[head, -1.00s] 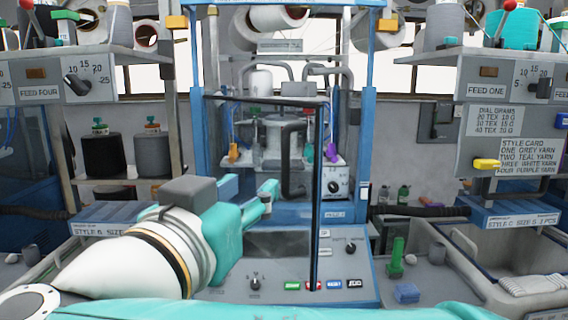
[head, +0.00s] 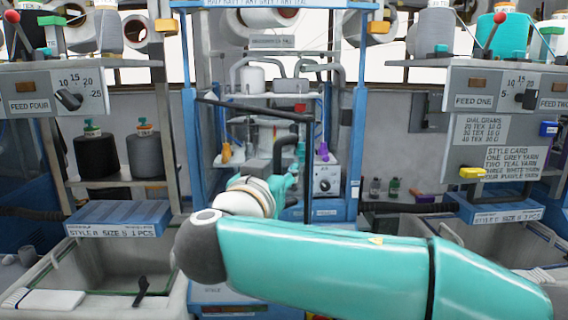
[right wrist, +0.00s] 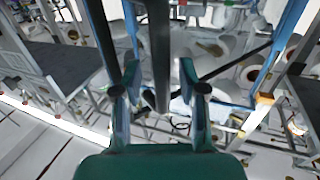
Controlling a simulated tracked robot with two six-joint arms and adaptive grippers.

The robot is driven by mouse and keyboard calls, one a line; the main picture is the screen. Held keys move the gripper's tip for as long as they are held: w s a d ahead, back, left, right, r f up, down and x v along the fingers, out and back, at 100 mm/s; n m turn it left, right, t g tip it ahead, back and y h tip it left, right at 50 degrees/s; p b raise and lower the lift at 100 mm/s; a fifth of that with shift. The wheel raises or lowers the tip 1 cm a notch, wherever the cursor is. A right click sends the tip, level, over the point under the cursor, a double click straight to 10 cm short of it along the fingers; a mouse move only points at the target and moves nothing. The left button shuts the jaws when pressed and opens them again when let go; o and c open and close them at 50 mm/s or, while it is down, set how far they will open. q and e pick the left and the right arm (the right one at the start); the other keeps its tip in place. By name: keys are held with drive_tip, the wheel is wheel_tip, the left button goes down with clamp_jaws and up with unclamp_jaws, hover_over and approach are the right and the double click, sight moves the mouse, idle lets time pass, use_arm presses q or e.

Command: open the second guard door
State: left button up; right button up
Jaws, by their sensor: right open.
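The guard door (head: 255,108) of the middle machine is a dark thin frame, with a top rail and an upright bar at its free edge. It stands partly swung out, hinged at the left post. The lower end of the upright bar is hidden behind my arm. My right gripper (head: 291,184) is beside this bar, seen small beyond my forearm. In the right wrist view my right gripper (right wrist: 160,88) is open. A dark upright bar (right wrist: 159,45) runs between its fingers, with gaps at both sides; contact cannot be told. My left gripper is not in view.
The blue machine frame (head: 357,140) surrounds the doorway. Feed shelves stand on both sides, with a left basin (head: 60,278) and a right basin (head: 540,245) below. My right arm covers most of the control panel.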

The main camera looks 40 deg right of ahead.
drive_tip(key=shift+d, duration=0.1)
drive_tip(key=shift+w, duration=0.1)
clamp_jaws()
drive_tip(key=shift+d, duration=0.35)
drive_tip(key=shift+a+f, duration=0.1)
drive_tip(key=shift+a, duration=0.55)
